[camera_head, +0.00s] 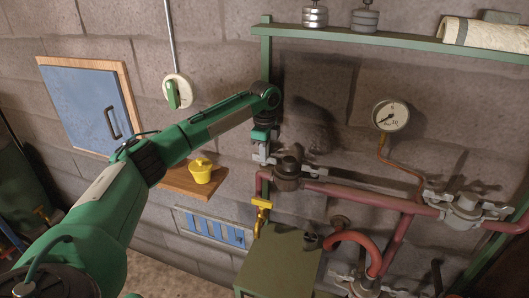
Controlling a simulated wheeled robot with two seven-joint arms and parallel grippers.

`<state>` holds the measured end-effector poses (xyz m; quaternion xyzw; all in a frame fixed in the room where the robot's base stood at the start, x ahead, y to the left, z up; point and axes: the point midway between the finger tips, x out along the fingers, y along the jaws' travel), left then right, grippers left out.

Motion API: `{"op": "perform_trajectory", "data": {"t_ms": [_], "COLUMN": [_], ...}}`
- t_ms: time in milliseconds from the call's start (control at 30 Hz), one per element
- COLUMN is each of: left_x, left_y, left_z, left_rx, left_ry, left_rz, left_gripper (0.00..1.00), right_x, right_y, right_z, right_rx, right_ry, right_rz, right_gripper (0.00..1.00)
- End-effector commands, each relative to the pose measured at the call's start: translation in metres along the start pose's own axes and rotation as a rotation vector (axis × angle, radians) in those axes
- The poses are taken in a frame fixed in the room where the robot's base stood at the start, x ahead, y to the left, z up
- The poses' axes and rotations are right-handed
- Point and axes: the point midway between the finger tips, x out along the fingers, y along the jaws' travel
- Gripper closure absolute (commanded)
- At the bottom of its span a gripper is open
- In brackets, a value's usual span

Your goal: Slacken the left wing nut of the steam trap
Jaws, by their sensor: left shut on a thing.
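My left arm reaches in from the left, and its gripper (264,153) points down at the left side of a dark, round-bodied fitting on the red pipe, which I take to be the steam trap (287,180). The gripper is shut on a small part there, seemingly the left wing nut. The fingers hide that part, so its turn and looseness cannot be seen. A grey metal piece shows on the trap's right side. My right gripper is not in view.
A yellow tap (261,205) and green box (275,262) are below the trap. A wooden shelf (180,182) holds a yellow pot (201,173). A green shelf (400,41) runs above.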

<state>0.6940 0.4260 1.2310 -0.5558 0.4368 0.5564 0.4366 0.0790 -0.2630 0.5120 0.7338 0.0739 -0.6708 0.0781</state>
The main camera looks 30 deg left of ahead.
Motion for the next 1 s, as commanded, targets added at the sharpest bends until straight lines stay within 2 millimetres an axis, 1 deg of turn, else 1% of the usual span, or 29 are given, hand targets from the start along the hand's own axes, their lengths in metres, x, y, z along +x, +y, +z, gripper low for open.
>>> {"op": "perform_trajectory", "data": {"t_ms": [167, 367, 500, 700, 1000], "left_x": [-0.003, -0.005, -0.006, -0.004, -0.002], "left_y": [0.000, 0.000, 0.000, 0.000, 0.000], "left_z": [0.000, 0.000, 0.000, 0.000, 0.000], "left_rx": [-0.035, -0.143, -0.259, -0.448, -0.733], "left_ry": [0.001, 0.001, 0.002, 0.002, 0.003], "left_rz": [-0.001, 0.000, 0.001, 0.000, -0.001], "left_gripper": [1.00, 1.00, 1.00, 1.00, 1.00], "right_x": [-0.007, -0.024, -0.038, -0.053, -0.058], "right_y": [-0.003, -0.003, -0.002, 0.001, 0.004], "right_z": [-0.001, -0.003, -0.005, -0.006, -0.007], "right_rx": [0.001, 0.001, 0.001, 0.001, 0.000], "right_ry": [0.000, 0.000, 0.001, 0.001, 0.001], "right_rz": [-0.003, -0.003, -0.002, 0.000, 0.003], "right_gripper": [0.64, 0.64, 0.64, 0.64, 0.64]}}
